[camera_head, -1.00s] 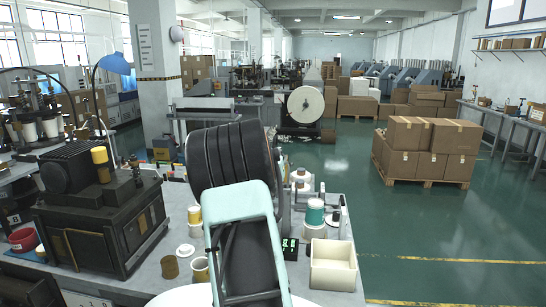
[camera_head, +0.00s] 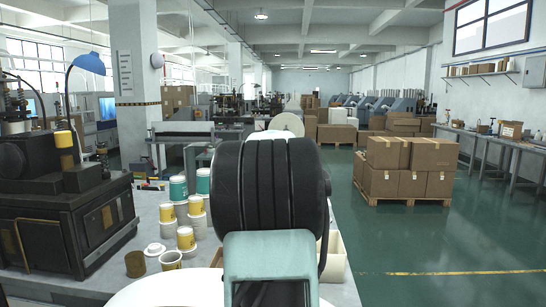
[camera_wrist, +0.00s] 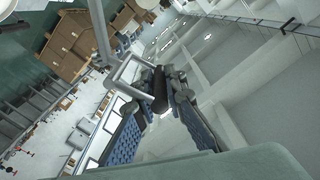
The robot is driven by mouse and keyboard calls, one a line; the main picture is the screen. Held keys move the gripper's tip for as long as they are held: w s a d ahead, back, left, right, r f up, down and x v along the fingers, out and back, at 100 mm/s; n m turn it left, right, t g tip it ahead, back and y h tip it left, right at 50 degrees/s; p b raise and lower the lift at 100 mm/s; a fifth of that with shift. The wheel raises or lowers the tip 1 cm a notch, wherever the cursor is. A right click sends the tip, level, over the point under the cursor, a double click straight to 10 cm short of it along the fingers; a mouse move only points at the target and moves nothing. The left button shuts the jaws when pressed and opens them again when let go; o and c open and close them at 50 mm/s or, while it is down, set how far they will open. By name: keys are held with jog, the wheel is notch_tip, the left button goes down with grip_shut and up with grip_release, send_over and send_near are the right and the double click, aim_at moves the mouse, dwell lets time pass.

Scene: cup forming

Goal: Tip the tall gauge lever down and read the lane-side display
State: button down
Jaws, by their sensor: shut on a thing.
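In the wrist view my gripper (camera_wrist: 160,88) is closed, with its two blue-padded fingers on either side of a dark grip, which looks like the handle of the gauge lever (camera_wrist: 156,98). A pale grey bar and frame (camera_wrist: 124,72) stand just beyond the fingertips; I cannot tell how they join the grip. In the head view my own arm covers the middle of the bench, so my gripper, the lever and the display are hidden there. The lever's tilt cannot be read.
A dark machine (camera_head: 66,225) stands at the left of the bench (camera_head: 120,285). Several cups, some with yellow bands (camera_head: 186,240), stand between it and my arm. A cream bin (camera_head: 334,255) is partly hidden at right. Boxes on a pallet (camera_head: 405,170) stand on open green floor.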

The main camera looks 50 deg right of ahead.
jog(key=shift+s+d+f+m+b, duration=0.45)
jog(key=shift+s+m+b, duration=0.2)
jog(key=shift+b, duration=0.65)
jog(key=shift+s+d+f+m+b, duration=0.35)
jog(key=shift+s+d+m+b, duration=0.3)
jog(key=shift+b, duration=0.7)
jog(key=shift+s+d+f+m+b, duration=0.45)
jog(key=shift+m+b, duration=0.35)
jog(key=shift+b, duration=0.5)
jog(key=shift+a, duration=0.1)
jog(key=c, duration=2)
grip_release()
jog(key=shift+o, duration=0.2)
jog(key=shift+s, duration=0.1)
jog(key=v, duration=1.2)
jog(key=shift+r, duration=0.1)
